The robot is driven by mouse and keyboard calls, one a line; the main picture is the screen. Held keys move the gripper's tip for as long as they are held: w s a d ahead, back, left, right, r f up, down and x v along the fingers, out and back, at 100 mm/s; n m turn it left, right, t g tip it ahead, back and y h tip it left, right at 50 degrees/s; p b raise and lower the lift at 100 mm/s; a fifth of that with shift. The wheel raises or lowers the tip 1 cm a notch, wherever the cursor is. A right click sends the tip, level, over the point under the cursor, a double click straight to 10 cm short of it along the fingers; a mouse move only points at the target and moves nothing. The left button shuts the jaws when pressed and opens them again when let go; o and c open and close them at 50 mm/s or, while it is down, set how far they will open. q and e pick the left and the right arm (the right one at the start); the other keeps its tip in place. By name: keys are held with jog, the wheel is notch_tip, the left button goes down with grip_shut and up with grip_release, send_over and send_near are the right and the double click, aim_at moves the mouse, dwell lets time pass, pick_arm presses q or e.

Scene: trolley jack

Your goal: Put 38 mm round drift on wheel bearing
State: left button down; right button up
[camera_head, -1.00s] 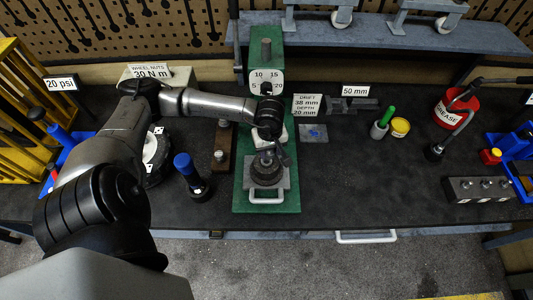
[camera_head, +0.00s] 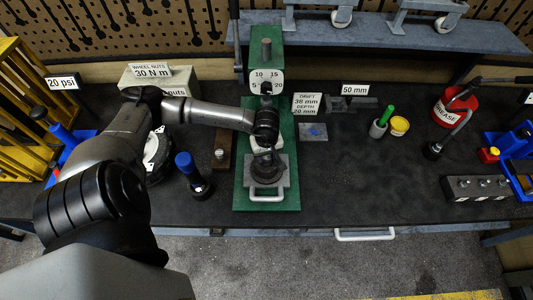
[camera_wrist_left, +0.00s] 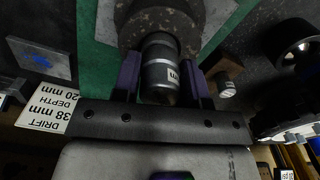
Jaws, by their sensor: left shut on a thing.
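The 38 mm round drift (camera_wrist_left: 160,68) is a dark cylinder with a pale band and a small label, held between the two fingers in the left wrist view. My left gripper (camera_wrist_left: 160,88) is shut on it. In the head view the left gripper (camera_head: 263,146) is over the green press, just behind the dark round wheel bearing part (camera_head: 267,173) on the grey plate. In the wrist view a speckled round part (camera_wrist_left: 152,22) lies directly beyond the drift's far end. I cannot tell whether they touch. My right gripper is out of view.
The green press base (camera_head: 284,203) has a gauge (camera_head: 266,80) on its post behind. A blue-topped tool (camera_head: 192,175) stands at left. A sign (camera_head: 307,103) reads drift 38 mm, depth 20 mm.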

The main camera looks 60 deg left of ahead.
pick_arm(q)
jog(key=shift+f, duration=0.15)
jog(key=c, duration=0.7)
grip_release()
jog(key=shift+o, duration=0.2)
jog(key=shift+r, duration=0.2)
notch_tip(320, 180, up, 10)
jog(key=shift+r+b, duration=0.15)
jog(key=shift+b, duration=0.65)
jog(key=shift+r, duration=0.85)
